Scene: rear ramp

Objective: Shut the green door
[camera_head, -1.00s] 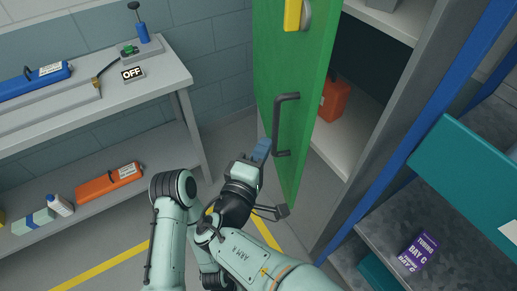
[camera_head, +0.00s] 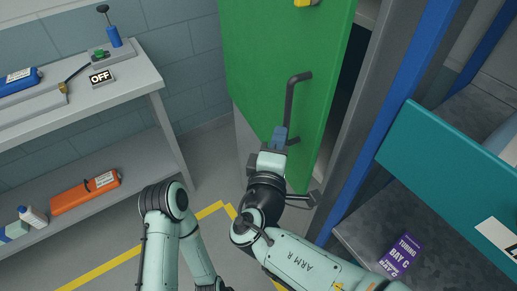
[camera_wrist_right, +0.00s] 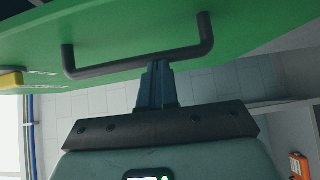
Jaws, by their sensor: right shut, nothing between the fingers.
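The green door (camera_head: 268,75) stands partly open in front of a grey cabinet, with a dark gap along its right edge. A dark bar handle (camera_head: 291,98) is on its face; the handle also shows in the right wrist view (camera_wrist_right: 140,64). My right gripper (camera_head: 281,134) is shut and empty, its fingertips at the door face beside the lower part of the handle. In the right wrist view its fingertips (camera_wrist_right: 158,66) reach the handle bar; I cannot tell whether they touch. My left gripper is not in view.
A grey workbench (camera_head: 130,92) with an OFF sign (camera_head: 101,78) stands at the left. A lower shelf holds an orange box (camera_head: 85,191). A teal drawer (camera_head: 450,165) juts out at the right, above a shelf with a purple TUBING box (camera_head: 401,254).

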